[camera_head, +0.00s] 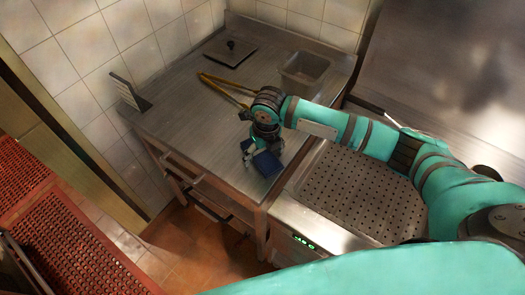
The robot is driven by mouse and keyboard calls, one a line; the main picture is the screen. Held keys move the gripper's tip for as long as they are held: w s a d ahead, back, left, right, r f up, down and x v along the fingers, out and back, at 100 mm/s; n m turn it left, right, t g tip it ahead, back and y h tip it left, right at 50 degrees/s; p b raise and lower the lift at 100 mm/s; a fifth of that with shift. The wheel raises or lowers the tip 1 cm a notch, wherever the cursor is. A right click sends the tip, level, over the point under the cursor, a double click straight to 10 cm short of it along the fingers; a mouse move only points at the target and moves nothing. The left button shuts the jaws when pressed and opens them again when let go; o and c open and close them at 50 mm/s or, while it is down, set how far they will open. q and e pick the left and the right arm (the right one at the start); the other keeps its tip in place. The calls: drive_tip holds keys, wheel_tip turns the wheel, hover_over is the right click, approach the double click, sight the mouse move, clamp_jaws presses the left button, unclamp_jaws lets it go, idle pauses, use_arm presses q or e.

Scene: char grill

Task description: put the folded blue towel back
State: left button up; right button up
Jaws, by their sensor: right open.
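The folded blue towel (267,164) lies near the front right edge of the steel table (195,110). My right gripper (252,153) is just above and beside the towel, pointing down, with its fingers at the towel's left and back side. It is open. I cannot tell whether the fingers touch the towel. The gripper and wrist hide part of the towel's back. My left gripper is not in view.
A perforated grill plate (350,195) sits right of the table. A small upright sign (130,92) is at the left. The table's middle is clear.

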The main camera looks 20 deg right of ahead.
sight(265, 156)
wheel_tip(265, 156, up, 12)
drive_tip(key=s+b, duration=0.1)
drive_tip(key=b, duration=0.1)
drive_tip(key=shift+s+d+r, duration=0.15)
drive_tip(key=shift+s+d, duration=0.05)
